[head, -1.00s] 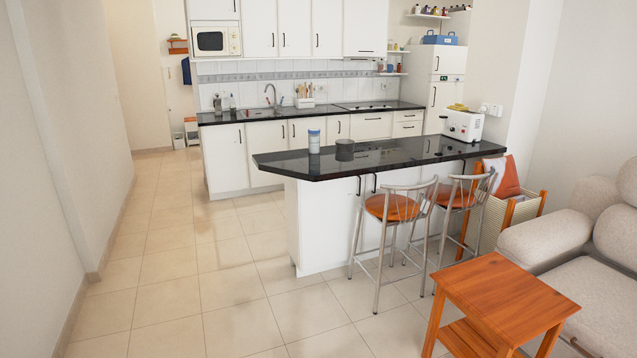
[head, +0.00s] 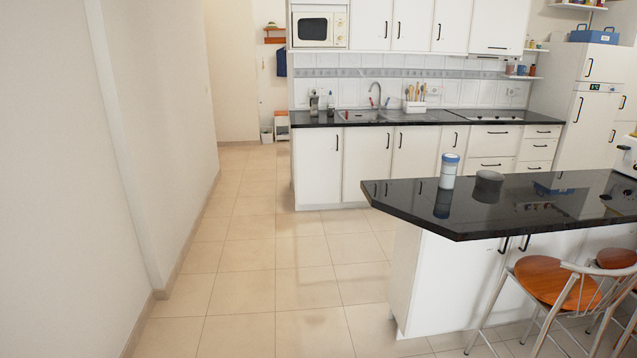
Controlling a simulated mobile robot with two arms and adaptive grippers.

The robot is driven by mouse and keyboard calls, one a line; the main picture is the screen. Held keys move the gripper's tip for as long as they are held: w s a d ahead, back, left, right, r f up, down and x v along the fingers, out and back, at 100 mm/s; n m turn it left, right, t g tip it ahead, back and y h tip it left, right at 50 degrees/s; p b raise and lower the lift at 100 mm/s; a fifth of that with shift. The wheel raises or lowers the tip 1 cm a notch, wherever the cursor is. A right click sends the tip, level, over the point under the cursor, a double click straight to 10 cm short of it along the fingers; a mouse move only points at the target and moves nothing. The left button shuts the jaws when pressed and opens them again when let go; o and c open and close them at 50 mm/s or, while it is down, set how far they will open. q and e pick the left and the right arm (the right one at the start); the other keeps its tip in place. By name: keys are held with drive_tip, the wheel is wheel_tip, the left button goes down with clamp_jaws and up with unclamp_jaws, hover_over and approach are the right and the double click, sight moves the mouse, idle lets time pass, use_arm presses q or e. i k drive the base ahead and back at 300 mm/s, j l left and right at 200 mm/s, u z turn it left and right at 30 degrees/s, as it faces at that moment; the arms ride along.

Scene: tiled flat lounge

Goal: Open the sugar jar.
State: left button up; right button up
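Two containers stand on the black counter (head: 540,215) of the kitchen island, near its left end. One is a white and blue cylinder with a blue top (head: 448,171), upright. To its right is a shorter dark grey round container (head: 488,186). I cannot tell from here which of them is the sugar jar. Neither of my grippers shows in the head view.
A wall (head: 120,150) runs along the left. The tiled floor (head: 270,270) between wall and island is clear, leading to the back counter with its sink (head: 362,115).

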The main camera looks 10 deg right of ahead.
sight(449, 171)
drive_tip(key=i+z, duration=0.15)
drive_tip(key=i, duration=0.35)
drive_tip(key=i+j+z, duration=0.15)
drive_tip(key=i, duration=0.35)
drive_tip(key=i+j+z, duration=0.15)
drive_tip(key=i, duration=0.35)
drive_tip(key=i+j+z, duration=0.2)
drive_tip(key=i, duration=0.25)
